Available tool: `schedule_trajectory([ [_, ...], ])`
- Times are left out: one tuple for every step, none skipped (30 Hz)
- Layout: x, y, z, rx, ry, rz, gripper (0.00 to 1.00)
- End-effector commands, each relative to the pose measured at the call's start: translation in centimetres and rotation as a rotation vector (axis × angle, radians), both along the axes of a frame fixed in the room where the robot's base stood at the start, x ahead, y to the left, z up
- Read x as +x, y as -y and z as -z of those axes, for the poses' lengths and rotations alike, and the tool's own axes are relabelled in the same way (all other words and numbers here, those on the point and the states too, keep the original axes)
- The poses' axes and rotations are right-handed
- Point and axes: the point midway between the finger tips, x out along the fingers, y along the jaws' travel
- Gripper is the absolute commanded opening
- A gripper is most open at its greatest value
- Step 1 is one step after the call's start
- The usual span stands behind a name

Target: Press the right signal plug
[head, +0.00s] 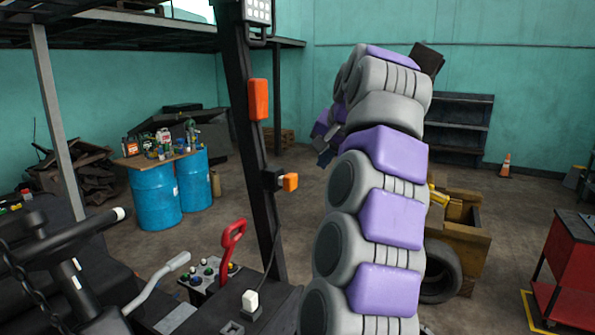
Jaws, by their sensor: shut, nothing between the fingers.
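A white plug (250,301) stands on the dark panel (272,312) of the forklift in the lower middle of the head view, with a thin dark cable rising from it. A grey socket-like fitting (232,328) sits just in front and to the left of it. I cannot tell for certain whether the white plug is the right signal plug. My gripper (325,153) shows only in part, as dark tips beside the upper part of my arm. It is shut and empty, above and to the right of the white plug, well apart from it. My arm hides much of the gripper.
A dark post (256,170) carries a tall orange lamp (258,99) and a small orange lamp (290,182). A red lever (232,238) and a button box (207,275) stand left of the plug. The steering wheel (70,240) is at the left.

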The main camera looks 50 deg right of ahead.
Motion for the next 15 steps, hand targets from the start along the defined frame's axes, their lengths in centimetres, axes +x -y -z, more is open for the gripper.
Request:
schedule_trajectory([
  [0.1, 0.3, 0.1, 0.000, 0.001, 0.004, 0.00],
  [0.1, 0.4, 0.2, 0.001, 0.001, 0.004, 0.00],
  [0.1, 0.5, 0.2, 0.002, 0.000, 0.004, 0.00],
  [0.1, 0.5, 0.3, 0.003, 0.000, 0.003, 0.00],
  [0.1, 0.5, 0.3, 0.003, 0.000, 0.003, 0.00],
  [0.1, 0.5, 0.3, 0.002, -0.001, 0.002, 0.00],
  [0.1, 0.5, 0.2, 0.002, 0.000, 0.002, 0.00],
  [0.1, 0.5, 0.2, 0.002, 0.000, 0.002, 0.00],
  [0.1, 0.5, 0.3, 0.002, 0.000, 0.002, 0.00],
  [0.1, 0.5, 0.3, 0.003, 0.000, 0.002, 0.00],
  [0.1, 0.5, 0.4, 0.003, 0.000, 0.002, 0.00],
  [0.2, 0.5, 0.5, 0.003, -0.001, 0.002, 0.00],
  [0.3, 0.5, 0.6, 0.003, -0.002, 0.001, 0.00],
  [0.4, 0.5, 0.8, 0.004, -0.003, 0.001, 0.00],
  [0.6, 0.4, 1.1, 0.005, -0.005, 0.000, 0.00],
])
